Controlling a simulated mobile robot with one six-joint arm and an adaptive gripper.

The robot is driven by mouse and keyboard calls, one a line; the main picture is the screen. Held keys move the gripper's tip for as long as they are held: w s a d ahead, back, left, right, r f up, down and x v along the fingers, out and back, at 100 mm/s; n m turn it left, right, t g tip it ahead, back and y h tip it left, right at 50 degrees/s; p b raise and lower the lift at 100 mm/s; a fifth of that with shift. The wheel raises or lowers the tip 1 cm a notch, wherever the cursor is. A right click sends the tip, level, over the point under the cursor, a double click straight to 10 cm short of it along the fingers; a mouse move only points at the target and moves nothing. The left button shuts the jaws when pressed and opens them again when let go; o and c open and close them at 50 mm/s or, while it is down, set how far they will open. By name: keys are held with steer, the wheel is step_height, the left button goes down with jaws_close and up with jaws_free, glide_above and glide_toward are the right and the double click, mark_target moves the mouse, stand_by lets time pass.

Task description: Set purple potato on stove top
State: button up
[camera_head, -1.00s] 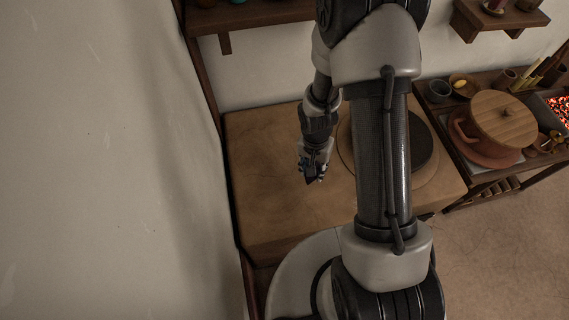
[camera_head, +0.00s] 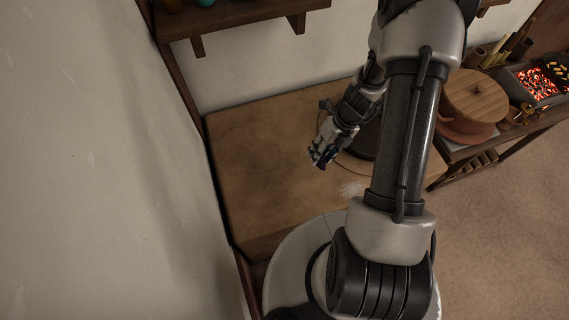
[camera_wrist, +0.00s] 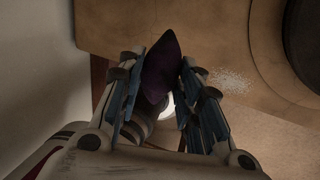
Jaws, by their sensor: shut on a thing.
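The purple potato (camera_wrist: 160,66) is dark and pointed at its top end. In the wrist view it sits between the two blue-padded fingers of my gripper (camera_wrist: 157,88), which are shut on it. In the head view my gripper (camera_head: 321,156) is over the wooden counter, left of the round dark stone; the potato is too small and dark there to make out clearly. At the far right is a brazier of glowing coals (camera_head: 535,84) on a dark wooden bench. Which surface is the stove top I cannot tell for sure.
The dark round stone (camera_wrist: 305,38) lies on the counter (camera_head: 260,170), with a white powder patch (camera_head: 352,188) near it. A lidded clay pot (camera_head: 466,126) stands on the bench at right. A wall shelf (camera_head: 240,14) hangs above. The counter's left part is clear.

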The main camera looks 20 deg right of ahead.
step_height(320, 180, down, 20)
steer(key=b, duration=0.9)
steer(key=shift+f, duration=0.2)
steer(key=o, duration=1.2)
steer(key=shift+r, duration=0.15)
